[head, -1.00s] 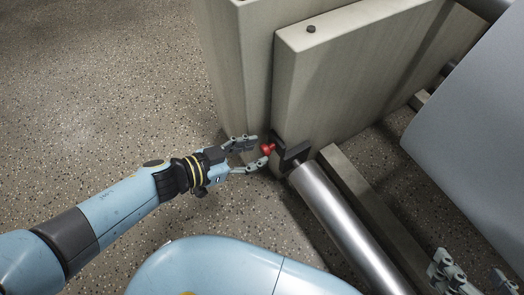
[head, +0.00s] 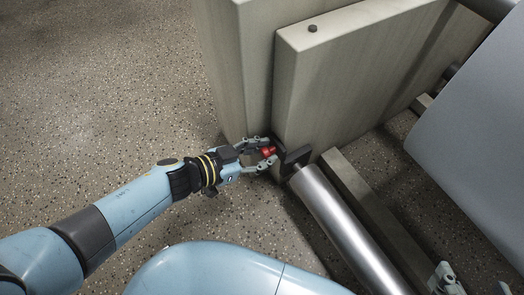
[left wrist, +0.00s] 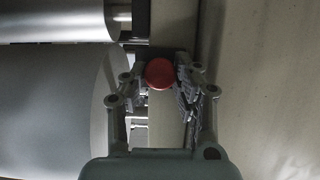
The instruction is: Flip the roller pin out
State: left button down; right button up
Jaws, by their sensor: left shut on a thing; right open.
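The red roller pin (head: 268,151) sits at the side of a dark bracket (head: 293,160) at the end of the metal roller (head: 335,215). My left gripper (head: 269,154) has its fingers on either side of the pin and is shut on it. In the left wrist view the pin's round red head (left wrist: 160,74) lies between the fingertips of my left gripper (left wrist: 161,78). My right gripper (head: 472,284) shows only in part at the bottom right edge, open and apart from the roller.
A large beige machine panel (head: 345,75) stands right behind the bracket. A beam (head: 365,205) runs beside the roller. A big grey-white paper roll (head: 475,140) is at the right. The speckled floor (head: 100,90) at the left is clear.

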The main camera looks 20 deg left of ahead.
aim_at(263, 157)
pick_arm(q)
jog(key=s+a+p, duration=0.1)
jog(key=s+a, duration=0.1)
jog(key=shift+s, duration=0.35)
pick_arm(e)
jog(key=shift+w+d+r+g, duration=0.25)
jog(key=shift+w+g, duration=0.2)
jog(key=shift+g, duration=0.25)
pick_arm(q)
jog(key=c, duration=1.3)
grip_release()
jog(key=shift+s+a, duration=0.1)
jog(key=shift+a, duration=0.05)
jog(key=shift+o, duration=0.2)
pick_arm(e)
jog(key=shift+a, duration=0.15)
pick_arm(q)
jog(key=shift+s, duration=0.1)
jog(key=v, duration=1.1)
jog(key=shift+s+a+r, duration=0.2)
jog(key=shift+a+r, duration=0.05)
jog(key=shift+r, duration=0.05)
